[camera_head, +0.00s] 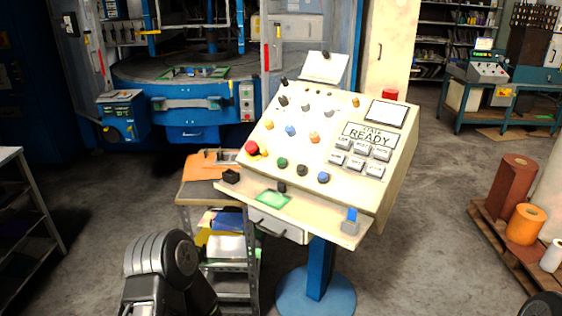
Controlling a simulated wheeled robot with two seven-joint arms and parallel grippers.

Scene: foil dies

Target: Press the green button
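A slanted cream control console (328,184) stands on a blue post in the middle of the view. A dark green button (282,162) sits in the lower row of its panel. It is between a yellow and red button (252,148) on the left and a dark knob (302,170) on the right, with a blue knob (323,177) further right. Nothing covers the green button. Part of my arm shows at the bottom left, apart from the console, and a bit of me shows at the bottom right corner. Neither gripper is in view.
The console has a front ledge with a green pad (273,199) and a small blue item (352,215). A shelf cart (252,262) stands at its left. Orange rolls (524,224) stand on a pallet at the right. Grey floor is clear between console and pallet.

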